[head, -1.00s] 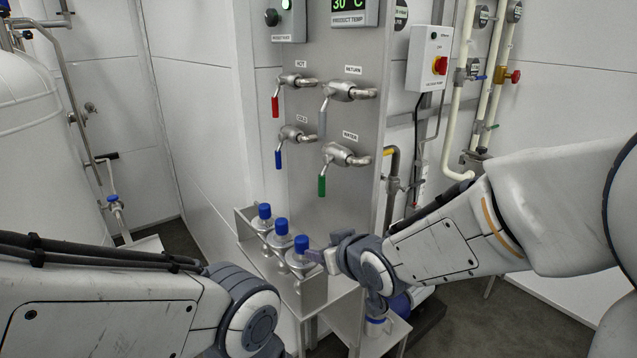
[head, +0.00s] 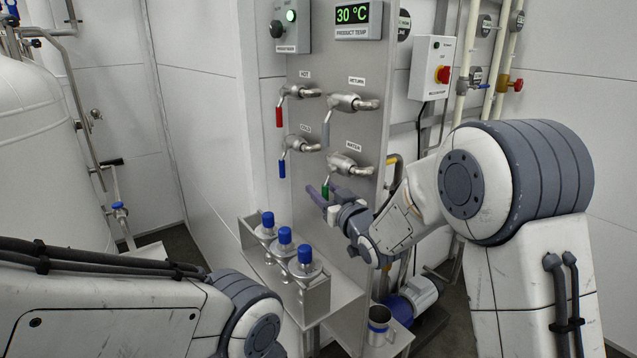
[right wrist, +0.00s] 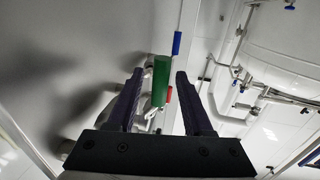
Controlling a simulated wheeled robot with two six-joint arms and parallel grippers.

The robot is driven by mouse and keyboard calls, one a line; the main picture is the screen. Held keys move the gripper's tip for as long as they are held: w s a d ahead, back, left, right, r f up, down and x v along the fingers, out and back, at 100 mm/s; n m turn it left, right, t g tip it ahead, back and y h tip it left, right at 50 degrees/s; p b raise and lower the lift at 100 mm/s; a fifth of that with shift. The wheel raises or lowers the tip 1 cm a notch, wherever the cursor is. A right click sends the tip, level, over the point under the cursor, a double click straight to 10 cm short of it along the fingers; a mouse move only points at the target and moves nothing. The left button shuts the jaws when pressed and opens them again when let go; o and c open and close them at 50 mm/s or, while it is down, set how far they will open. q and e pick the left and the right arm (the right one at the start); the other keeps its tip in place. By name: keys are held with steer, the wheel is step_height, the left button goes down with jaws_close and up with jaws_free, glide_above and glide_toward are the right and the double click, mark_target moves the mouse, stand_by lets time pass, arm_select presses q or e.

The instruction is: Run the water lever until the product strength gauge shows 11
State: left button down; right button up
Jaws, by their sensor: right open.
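The water lever (head: 346,166) is a steel valve under a WATER label, low on the grey panel. Its green handle (head: 325,190) hangs down. My right gripper (head: 326,194) is at the handle, its fingers reaching in from the lower right and partly covering it. The product strength gauge does not show; the only readable display is PRODUCT TEMP (head: 356,17), at 30 °C. My left gripper is out of sight.
The hot lever (head: 280,115) with red handle, the blue-handled lever (head: 282,167) and the return lever (head: 327,134) are close by. Bottles with blue caps stand in a metal rack (head: 317,297) below.

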steer(key=shift+x, duration=1)
steer(key=shift+c, duration=0.3)
jaws_close()
steer(key=shift+a, duration=0.1)
stand_by(0.4)
